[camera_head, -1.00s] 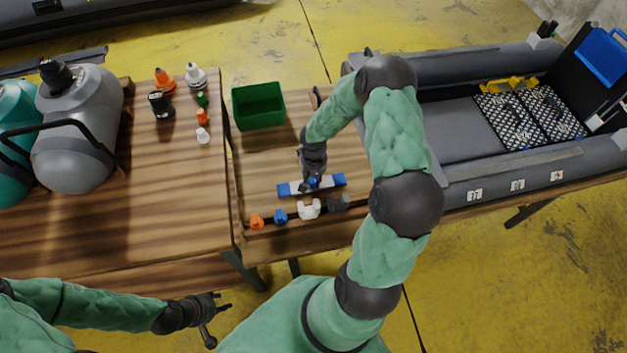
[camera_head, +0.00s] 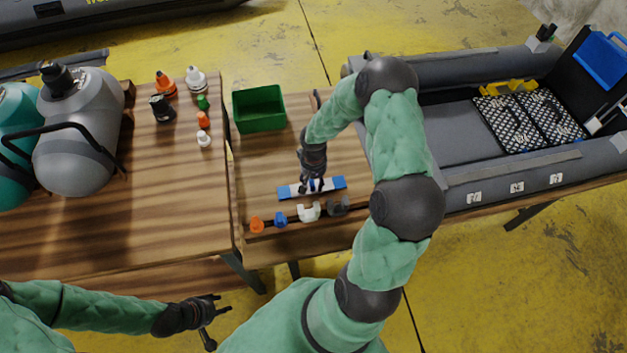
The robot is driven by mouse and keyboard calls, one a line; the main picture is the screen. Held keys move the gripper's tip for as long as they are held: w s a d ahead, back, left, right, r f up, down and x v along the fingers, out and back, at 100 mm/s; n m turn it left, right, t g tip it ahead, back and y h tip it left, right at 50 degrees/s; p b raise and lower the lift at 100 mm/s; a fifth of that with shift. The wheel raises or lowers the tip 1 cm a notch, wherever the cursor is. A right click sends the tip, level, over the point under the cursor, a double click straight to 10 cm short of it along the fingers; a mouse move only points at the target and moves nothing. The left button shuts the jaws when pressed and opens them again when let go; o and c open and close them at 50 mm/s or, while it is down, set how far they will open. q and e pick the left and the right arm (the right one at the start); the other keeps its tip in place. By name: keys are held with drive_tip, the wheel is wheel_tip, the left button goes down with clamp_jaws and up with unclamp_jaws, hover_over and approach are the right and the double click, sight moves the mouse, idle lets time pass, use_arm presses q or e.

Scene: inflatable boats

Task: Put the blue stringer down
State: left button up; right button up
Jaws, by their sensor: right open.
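The blue stringer (camera_head: 334,184), a flat bar with blue ends and a pale middle, lies on the small wooden table (camera_head: 262,160) just behind a row of small fittings. My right gripper (camera_head: 313,186) is directly over the middle of the stringer with its fingers apart, hiding part of it. I cannot tell whether the fingertips touch the bar. My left gripper (camera_head: 218,305) is low at the front left, off the table and away from the stringer. Its fingers are apart and nothing shows between them.
A green bin (camera_head: 259,108) stands behind the stringer. Orange, blue, white and grey fittings (camera_head: 309,211) line the table's front. A grey inflatable boat (camera_head: 520,178) lies right. Grey and teal tanks (camera_head: 78,140) and several small bottles (camera_head: 163,108) stand on the left table.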

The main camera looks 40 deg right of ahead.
wheel_tip(320, 180, up, 11)
drive_tip(key=p, duration=0.3)
drive_tip(key=shift+r+p, duration=0.15)
drive_tip(key=shift+p, duration=0.25)
